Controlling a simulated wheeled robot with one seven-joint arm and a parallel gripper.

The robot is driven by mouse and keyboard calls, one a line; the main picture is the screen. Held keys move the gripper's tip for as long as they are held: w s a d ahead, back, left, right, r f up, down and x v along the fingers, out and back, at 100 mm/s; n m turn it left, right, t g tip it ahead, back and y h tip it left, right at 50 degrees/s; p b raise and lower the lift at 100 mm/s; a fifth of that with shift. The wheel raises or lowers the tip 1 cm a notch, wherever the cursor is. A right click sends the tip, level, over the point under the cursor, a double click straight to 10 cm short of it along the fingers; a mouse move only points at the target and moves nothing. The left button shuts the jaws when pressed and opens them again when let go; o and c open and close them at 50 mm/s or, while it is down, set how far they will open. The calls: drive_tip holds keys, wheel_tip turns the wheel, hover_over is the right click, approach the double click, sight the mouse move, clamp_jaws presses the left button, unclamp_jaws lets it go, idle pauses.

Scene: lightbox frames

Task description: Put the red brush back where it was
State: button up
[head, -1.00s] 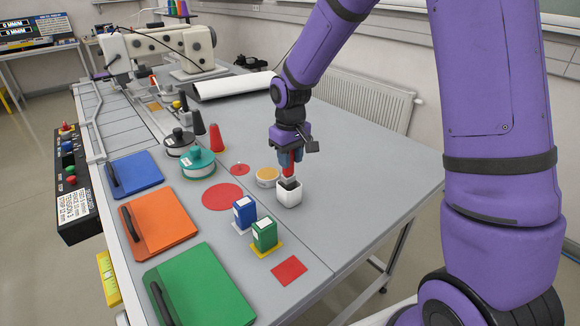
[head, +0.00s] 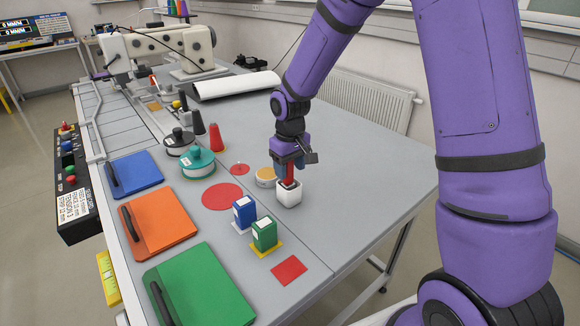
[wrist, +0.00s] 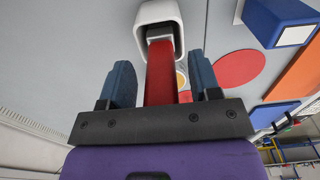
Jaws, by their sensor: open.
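The red brush (head: 290,174) stands upright in the white square holder (head: 289,196) on the grey table. In the wrist view its red handle (wrist: 160,75) runs into the white holder (wrist: 160,15), where a grey part shows at the opening. My gripper (head: 287,160) is directly above the holder, around the top of the brush. In the wrist view the blue fingers of my gripper (wrist: 162,85) are open, one on each side of the handle, with a gap on both sides. The brush's lower end is hidden inside the holder.
A round tan-topped tin (head: 266,177) stands close behind-left of the holder. Blue (head: 244,212) and green (head: 264,234) boxes stand front-left, near a red square (head: 289,270). A flat red disc (head: 222,197) lies left. The table's right side is clear.

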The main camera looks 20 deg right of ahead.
sight(291, 185)
wheel_tip(291, 185, up, 12)
drive_tip(key=shift+f, duration=0.25)
drive_tip(key=s+d+r+m+t, duration=0.2)
drive_tip(key=s+d+r+t, duration=0.15)
drive_tip(key=s+r, duration=1)
drive_tip(key=s+d+m+t, duration=0.1)
drive_tip(key=s+d, duration=0.2)
drive_tip(key=s, duration=1.2)
drive_tip(key=shift+s+d+r+m+t, duration=0.15)
drive_tip(key=shift+s+r+m+t, duration=0.05)
drive_tip(key=shift+r+m+t, duration=0.15)
